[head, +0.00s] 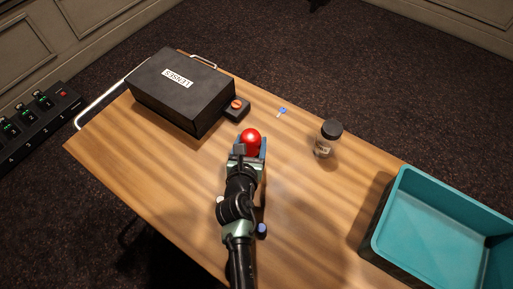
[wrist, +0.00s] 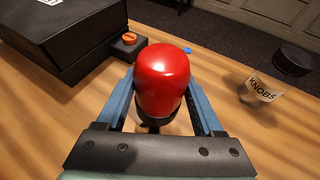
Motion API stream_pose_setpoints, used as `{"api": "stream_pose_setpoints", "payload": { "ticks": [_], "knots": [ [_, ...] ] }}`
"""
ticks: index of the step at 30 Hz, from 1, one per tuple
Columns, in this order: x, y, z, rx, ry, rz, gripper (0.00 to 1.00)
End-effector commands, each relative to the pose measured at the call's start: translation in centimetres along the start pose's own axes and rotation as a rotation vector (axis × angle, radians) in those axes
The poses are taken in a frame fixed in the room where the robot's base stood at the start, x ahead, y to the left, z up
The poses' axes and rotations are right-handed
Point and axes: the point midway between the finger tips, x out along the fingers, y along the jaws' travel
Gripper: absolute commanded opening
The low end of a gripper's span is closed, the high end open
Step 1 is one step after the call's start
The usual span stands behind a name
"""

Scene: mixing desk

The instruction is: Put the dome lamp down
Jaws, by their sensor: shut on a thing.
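The dome lamp (head: 251,139) has a glossy red dome on a dark base. It is between the fingers of my gripper (head: 250,148), over the middle of the wooden desk. In the wrist view the red dome (wrist: 162,80) stands upright between the two blue fingers of my gripper (wrist: 163,105), which are shut on it. Its lower part is partly hidden by my gripper, and I cannot tell whether its base touches the desk.
A black box labelled LENSES (head: 180,88) and a small dark block with an orange knob (head: 237,107) stand behind left. A blue key (head: 282,111) lies behind. A KNOBS jar (head: 327,140) and teal bin (head: 385,218) are right. Bare wood (head: 310,205) lies between.

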Motion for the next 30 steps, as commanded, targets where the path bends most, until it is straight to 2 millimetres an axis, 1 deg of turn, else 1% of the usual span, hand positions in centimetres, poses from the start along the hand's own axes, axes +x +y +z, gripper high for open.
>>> {"api": "stream_pose_setpoints", "payload": {
  "ticks": [1, 7, 13, 15, 21, 25, 26, 30],
  "knots": [
    [0.5, 0.0, -0.9, 0.000, -0.002, 0.001, 0.00],
    [1.0, 0.0, -2.2, 0.000, -0.003, 0.001, 0.00],
    [2.1, 0.0, -4.9, 0.000, -0.002, 0.001, 0.00],
    [2.2, 0.1, -5.1, 0.000, -0.003, 0.002, 0.00],
    [2.1, 0.1, -4.8, 0.000, -0.004, 0.002, 0.00],
    [2.2, 0.1, -5.2, 0.000, -0.003, 0.002, 0.00],
    [2.2, 0.1, -5.3, 0.000, -0.001, 0.001, 0.71],
    [2.2, 0.1, -5.3, 0.000, -0.001, 0.001, 0.96]
  ]
}}
